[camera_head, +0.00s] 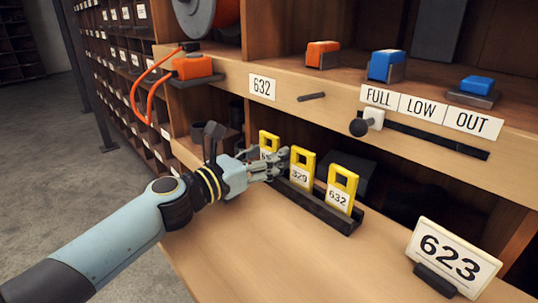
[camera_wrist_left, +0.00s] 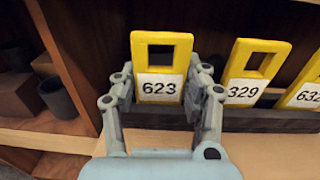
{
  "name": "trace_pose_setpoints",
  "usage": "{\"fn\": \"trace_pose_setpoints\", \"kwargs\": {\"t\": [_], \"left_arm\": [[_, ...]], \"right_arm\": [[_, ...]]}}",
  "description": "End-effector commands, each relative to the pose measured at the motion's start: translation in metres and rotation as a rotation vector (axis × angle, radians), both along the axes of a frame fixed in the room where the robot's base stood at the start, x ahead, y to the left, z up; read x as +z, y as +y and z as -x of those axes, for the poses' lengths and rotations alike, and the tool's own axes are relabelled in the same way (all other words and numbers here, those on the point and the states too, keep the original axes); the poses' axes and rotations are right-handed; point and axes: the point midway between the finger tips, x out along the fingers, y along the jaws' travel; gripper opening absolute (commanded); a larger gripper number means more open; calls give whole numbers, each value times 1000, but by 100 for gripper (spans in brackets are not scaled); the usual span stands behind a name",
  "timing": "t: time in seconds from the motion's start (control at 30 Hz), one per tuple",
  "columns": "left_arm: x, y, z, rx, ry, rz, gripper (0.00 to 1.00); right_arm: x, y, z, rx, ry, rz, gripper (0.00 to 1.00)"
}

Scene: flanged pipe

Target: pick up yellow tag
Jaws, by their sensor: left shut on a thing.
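Several yellow tags stand in a dark rack (camera_head: 326,212) on the wooden shelf. The left wrist view shows the yellow tag 623 (camera_wrist_left: 160,64) between the two fingers of my left gripper (camera_wrist_left: 160,92), which is shut on it. In the head view this tag (camera_head: 268,139) is partly hidden behind my left gripper (camera_head: 275,163). The tag 329 (camera_head: 301,168) and the tag 632 (camera_head: 341,189) stand to its right, apart from the fingers. They also show in the left wrist view, 329 (camera_wrist_left: 253,70) and 632 (camera_wrist_left: 306,88). My right gripper is not in view.
A white sign reading 623 (camera_head: 452,254) stands at the front right. Dark cups (camera_wrist_left: 57,97) stand left of a divider.

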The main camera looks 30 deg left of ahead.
Motion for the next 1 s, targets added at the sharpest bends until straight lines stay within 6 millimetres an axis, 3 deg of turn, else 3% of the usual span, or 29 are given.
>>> {"fn": "trace_pose_setpoints", "kwargs": {"t": [0.17, 0.4, 0.6, 0.8, 1.0], "left_arm": [[17, 0, 0, 0, -2, 0, 24], [68, 0, 0, 0, -3, -1, 24], [95, 0, 0, 0, -2, 0, 24], [101, 0, 0, 0, 0, 0, 24], [90, 2, 6, -1, 3, 1, 24]], "right_arm": [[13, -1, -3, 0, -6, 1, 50], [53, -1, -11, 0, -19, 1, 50], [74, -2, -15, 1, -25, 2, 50], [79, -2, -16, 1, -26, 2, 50], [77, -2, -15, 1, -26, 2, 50]]}}
